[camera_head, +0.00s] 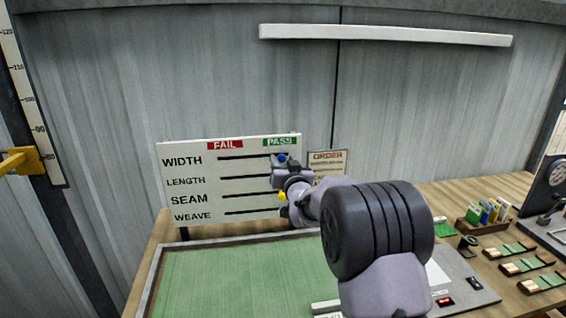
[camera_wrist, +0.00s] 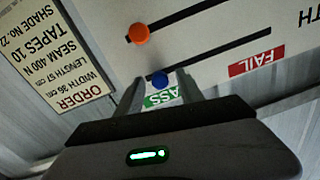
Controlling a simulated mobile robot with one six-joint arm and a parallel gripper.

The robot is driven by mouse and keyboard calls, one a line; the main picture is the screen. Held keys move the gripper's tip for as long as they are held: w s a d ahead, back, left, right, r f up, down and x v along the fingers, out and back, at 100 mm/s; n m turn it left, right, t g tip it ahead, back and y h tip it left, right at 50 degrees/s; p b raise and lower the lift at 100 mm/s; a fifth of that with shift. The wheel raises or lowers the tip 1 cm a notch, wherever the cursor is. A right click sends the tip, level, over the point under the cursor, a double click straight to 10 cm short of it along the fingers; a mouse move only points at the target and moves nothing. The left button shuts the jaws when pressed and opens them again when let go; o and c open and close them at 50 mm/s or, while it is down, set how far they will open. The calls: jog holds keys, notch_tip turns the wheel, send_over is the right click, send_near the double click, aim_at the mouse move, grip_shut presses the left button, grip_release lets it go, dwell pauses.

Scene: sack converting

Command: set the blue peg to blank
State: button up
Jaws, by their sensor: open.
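The blue peg (camera_head: 282,157) is at the PASS end of the WIDTH slot on the white board (camera_head: 190,148). In the wrist view, which is turned upside down, the blue peg (camera_wrist: 159,80) sits between the two open fingers of my gripper (camera_wrist: 160,88). I cannot tell whether either finger touches it. In the head view my gripper (camera_head: 281,160) is at the board's right edge. The red FAIL label (camera_head: 225,145) is left of the green PASS label (camera_head: 280,142). No label reading blank shows.
An orange peg (camera_wrist: 138,34) is in the neighbouring slot, close to my fingers. A yellow peg (camera_head: 281,196) shows beside my arm. An order card (camera_head: 327,156) stands just right of the board. A green mat (camera_head: 235,275) lies clear below.

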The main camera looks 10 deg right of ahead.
jog(key=shift+w, duration=0.25)
grip_shut()
dwell(1.3)
